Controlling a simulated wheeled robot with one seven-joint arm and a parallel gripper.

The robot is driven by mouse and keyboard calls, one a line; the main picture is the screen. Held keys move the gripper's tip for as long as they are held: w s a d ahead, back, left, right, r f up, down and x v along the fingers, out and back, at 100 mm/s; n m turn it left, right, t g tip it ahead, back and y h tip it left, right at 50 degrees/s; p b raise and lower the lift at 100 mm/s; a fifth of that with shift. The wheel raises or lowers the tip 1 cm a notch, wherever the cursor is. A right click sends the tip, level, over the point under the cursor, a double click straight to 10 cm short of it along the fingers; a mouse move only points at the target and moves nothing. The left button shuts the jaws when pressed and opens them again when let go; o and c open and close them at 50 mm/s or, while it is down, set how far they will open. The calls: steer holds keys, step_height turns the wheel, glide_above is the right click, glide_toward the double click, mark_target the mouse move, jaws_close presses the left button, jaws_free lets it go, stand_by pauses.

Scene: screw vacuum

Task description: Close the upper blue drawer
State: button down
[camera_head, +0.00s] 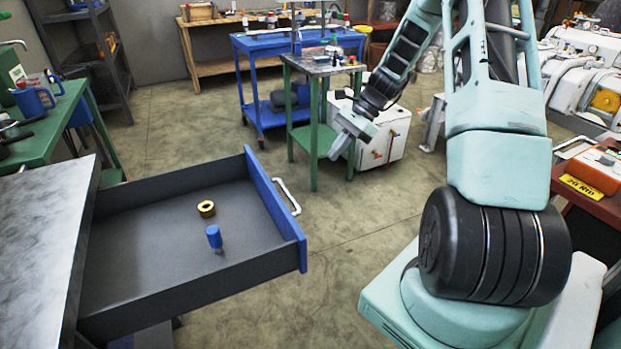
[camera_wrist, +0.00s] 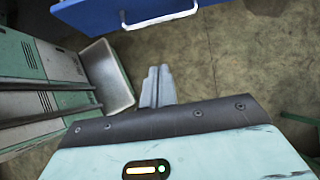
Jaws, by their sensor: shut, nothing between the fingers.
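The upper blue drawer (camera_head: 268,192) is pulled far out from under the grey worktop at the left in the head view. Its blue front carries a white bar handle (camera_head: 287,196). The drawer front (camera_wrist: 130,12) and its handle (camera_wrist: 160,20) also show at the top of the wrist view. Inside the drawer lie a brass ring (camera_head: 206,209) and a small blue-capped piece (camera_head: 214,237). My gripper (camera_head: 339,146) is shut and empty, to the right of the drawer front and apart from it. Its closed fingers (camera_wrist: 157,85) point towards the drawer front in the wrist view.
The grey worktop (camera_head: 45,230) lies left of the drawer. A green table (camera_head: 315,118) and a blue cart (camera_head: 265,100) stand beyond my gripper, with a white cabinet (camera_head: 378,140) beside them. The floor (camera_head: 345,225) right of the drawer front is clear.

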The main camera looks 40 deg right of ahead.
steer(key=a+r+x, duration=0.1)
steer(key=a+x, duration=0.1)
steer(key=x, duration=1)
steer(key=shift+w+a, duration=0.3)
steer(key=shift+w, duration=0.05)
steer(key=shift+r, duration=0.1)
steer(key=p, duration=0.6)
glide_above(138, 258)
steer(key=shift+a, duration=0.1)
steer(key=shift+r, duration=0.1)
